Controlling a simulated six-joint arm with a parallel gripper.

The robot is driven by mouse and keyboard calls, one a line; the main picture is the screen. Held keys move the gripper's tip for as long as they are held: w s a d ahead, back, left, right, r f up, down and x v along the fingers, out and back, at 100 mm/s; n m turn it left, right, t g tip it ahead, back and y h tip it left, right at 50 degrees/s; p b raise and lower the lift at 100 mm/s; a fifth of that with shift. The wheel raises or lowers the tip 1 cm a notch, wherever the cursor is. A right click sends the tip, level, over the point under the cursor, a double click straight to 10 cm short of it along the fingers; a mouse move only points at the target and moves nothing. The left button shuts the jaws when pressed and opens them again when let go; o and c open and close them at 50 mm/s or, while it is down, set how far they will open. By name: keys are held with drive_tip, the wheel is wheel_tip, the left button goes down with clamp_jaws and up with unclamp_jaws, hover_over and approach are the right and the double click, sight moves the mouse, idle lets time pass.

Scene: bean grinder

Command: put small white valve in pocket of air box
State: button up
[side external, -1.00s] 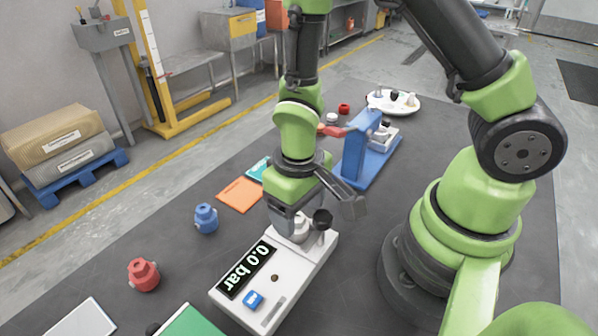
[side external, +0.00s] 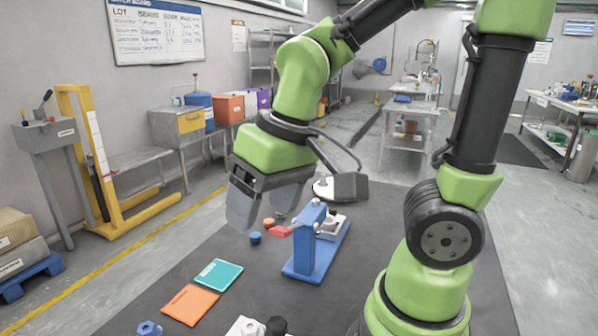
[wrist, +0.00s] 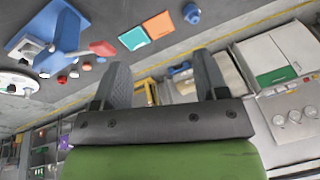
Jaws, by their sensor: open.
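My gripper (side external: 265,200) is raised well above the dark mat, with its two grey fingers apart and nothing seen between them. The fingers also show spread and empty in the wrist view (wrist: 163,78). At the bottom edge of the side external view, a white part (side external: 243,327) and a dark round knob (side external: 276,326) are cut off by the frame. They match the top of the white box with the pressure display seen earlier. I cannot tell whether the white part is the small white valve. The box's body and pocket are out of view.
A blue stand (side external: 311,240) with a red lever is just right of and beyond my gripper. A white round plate (side external: 326,187) is behind it. Orange (side external: 190,304) and teal (side external: 219,273) cards lie flat. A blue fitting (side external: 149,328) is at the bottom edge.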

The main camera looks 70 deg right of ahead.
drive_tip(key=s+d+r+m+t, duration=0.1)
drive_tip(key=s+r+t, duration=0.2)
drive_tip(key=s+r, duration=0.2)
drive_tip(key=shift+s+r+t+y, duration=0.15)
drive_tip(key=shift+r+t+y, duration=0.25)
drive_tip(key=shift+r, duration=0.1)
drive_tip(key=shift+d, duration=0.1)
idle(0.7)
